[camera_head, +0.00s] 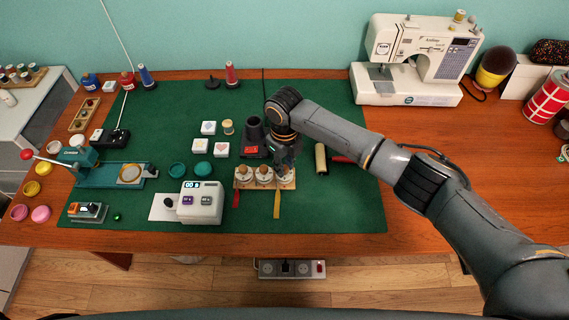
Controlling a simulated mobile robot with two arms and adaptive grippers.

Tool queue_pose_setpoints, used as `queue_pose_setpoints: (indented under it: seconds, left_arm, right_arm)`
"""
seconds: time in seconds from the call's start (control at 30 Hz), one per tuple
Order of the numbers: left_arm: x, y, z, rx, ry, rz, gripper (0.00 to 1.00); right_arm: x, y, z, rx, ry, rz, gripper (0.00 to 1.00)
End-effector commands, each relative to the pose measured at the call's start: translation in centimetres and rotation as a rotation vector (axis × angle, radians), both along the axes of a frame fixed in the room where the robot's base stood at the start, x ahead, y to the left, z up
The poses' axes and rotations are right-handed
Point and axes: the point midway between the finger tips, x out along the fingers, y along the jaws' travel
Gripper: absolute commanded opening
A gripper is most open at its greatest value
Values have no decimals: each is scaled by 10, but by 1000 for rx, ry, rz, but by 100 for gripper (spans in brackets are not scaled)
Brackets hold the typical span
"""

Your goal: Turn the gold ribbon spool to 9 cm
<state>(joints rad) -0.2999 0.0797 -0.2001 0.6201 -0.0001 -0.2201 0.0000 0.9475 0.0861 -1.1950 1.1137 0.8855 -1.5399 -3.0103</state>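Several small white-topped spools stand in a row on a light wooden rack (266,186) near the middle front of the green mat. A gold ribbon (277,206) hangs forward from the rack's right part, below the right-hand spool (281,178). A short red ribbon (236,198) hangs at the left end. My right gripper (284,166) points down just above and behind the right-hand spool. Its fingers are small and dark here, so I cannot tell whether they are open or touch the spool. No length marks are readable. My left gripper is not in view.
A white device with a display (201,202) stands left of the rack. A cream roller (321,159) lies to the right. The sewing machine (415,60) stands at the back right. The mat's front right is clear.

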Motion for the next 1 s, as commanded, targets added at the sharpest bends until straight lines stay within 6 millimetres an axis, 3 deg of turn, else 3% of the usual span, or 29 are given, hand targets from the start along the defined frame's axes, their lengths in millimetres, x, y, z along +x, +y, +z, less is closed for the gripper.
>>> queue_pose_setpoints:
  seconds: [0.03,0.1,0.4,0.53,1.0]
  left_arm:
    - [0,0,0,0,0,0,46]
    - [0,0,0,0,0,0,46]
    - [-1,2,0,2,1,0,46]
    - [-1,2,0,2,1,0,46]
    - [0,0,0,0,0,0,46]
  right_arm:
    - [1,0,1,1,-3,0,33]
    - [1,0,1,1,-2,-1,46]
    - [0,0,1,1,-1,-1,46]
    - [1,0,11,2,-2,0,46]
    - [1,0,102,1,-4,0,46]
